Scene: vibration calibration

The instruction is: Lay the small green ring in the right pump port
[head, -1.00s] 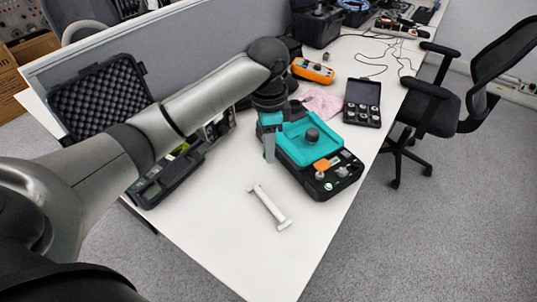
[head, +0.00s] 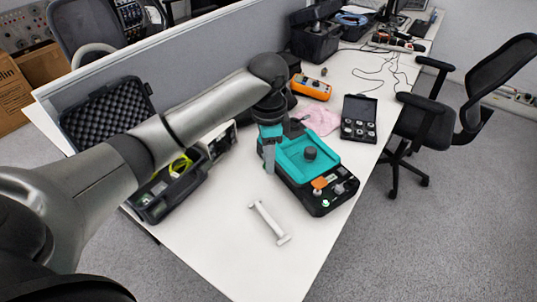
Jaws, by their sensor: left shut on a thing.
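My left gripper (head: 268,160) points down at the left edge of the teal-topped black device (head: 318,160). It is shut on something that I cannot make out. I cannot tell whether the gripper touches the device. The device has a dark round knob (head: 310,153) on its top. An orange part (head: 319,183) and small pale fittings (head: 338,187) sit at its near end. I cannot make out the small green ring or tell which opening is the right pump port. My right gripper is not in view.
A white bar with end pieces (head: 268,222) lies on the white table (head: 232,245). An open black foam case (head: 107,115) stands left, behind my arm. A small black case of round pieces (head: 359,120), a pink cloth (head: 320,119) and an orange meter (head: 311,87) lie beyond the device.

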